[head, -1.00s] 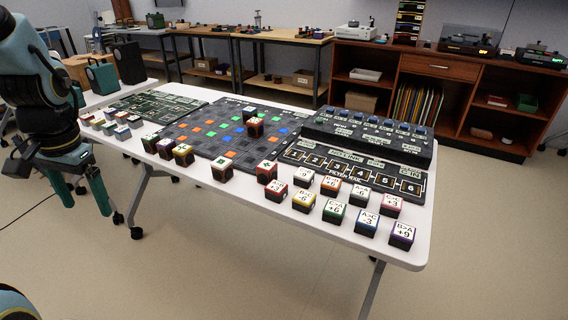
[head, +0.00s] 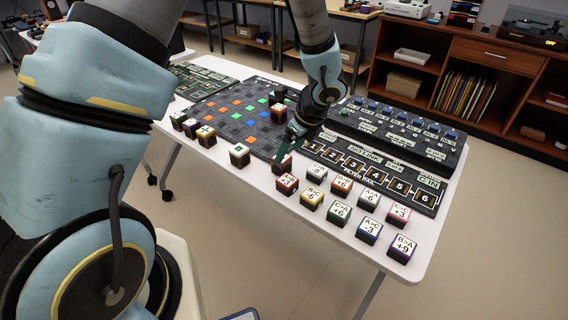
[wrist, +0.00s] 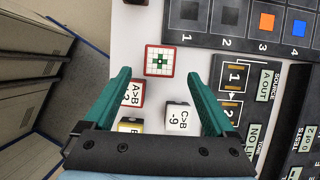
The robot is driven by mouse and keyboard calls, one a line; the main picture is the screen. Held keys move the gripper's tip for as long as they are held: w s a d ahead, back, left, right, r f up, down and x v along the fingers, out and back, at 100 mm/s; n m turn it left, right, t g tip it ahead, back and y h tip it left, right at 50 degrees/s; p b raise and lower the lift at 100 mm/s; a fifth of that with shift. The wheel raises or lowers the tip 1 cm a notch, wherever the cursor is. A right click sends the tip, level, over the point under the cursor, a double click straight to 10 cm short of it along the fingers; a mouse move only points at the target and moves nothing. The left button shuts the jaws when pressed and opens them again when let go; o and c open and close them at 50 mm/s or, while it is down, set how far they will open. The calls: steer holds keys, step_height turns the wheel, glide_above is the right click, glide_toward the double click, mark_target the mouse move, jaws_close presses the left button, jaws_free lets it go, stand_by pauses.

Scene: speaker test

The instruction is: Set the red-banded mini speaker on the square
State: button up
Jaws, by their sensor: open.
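A red-banded mini speaker (head: 282,163) with a white top stands on the white table (head: 262,192) beside the dark grid board (head: 225,125). In the wrist view, a red-edged speaker with a green pattern on top (wrist: 160,60) lies ahead between my finger lines. Other red-banded speakers stand nearby, including the A>B one (wrist: 137,93); I cannot tell for certain which one the task names. My gripper (head: 287,147) is open and empty over the table, its fingertips close to the first speaker. The board shows orange (wrist: 267,22), blue (wrist: 297,28) and green squares; which square is meant is unclear.
Several labelled speakers stand at the table's near right, including a white C>B one (wrist: 178,117) and a purple one (head: 402,249). A red-and-dark block (head: 279,112) stands on the board. A numbered filter rail (head: 370,172) and a console (head: 400,135) lie behind.

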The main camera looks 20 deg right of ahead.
mark_target(285, 165)
steer(key=shift+w+a+p+x, duration=0.1)
steer(key=shift+p+x, duration=0.2)
steer(key=shift+x, duration=1.05)
steer(key=shift+w+a+p+x, duration=0.15)
steer(key=shift+p+x, duration=0.15)
steer(key=shift+x, duration=1.1)
steer(key=shift+r, duration=0.15)
jaws_close()
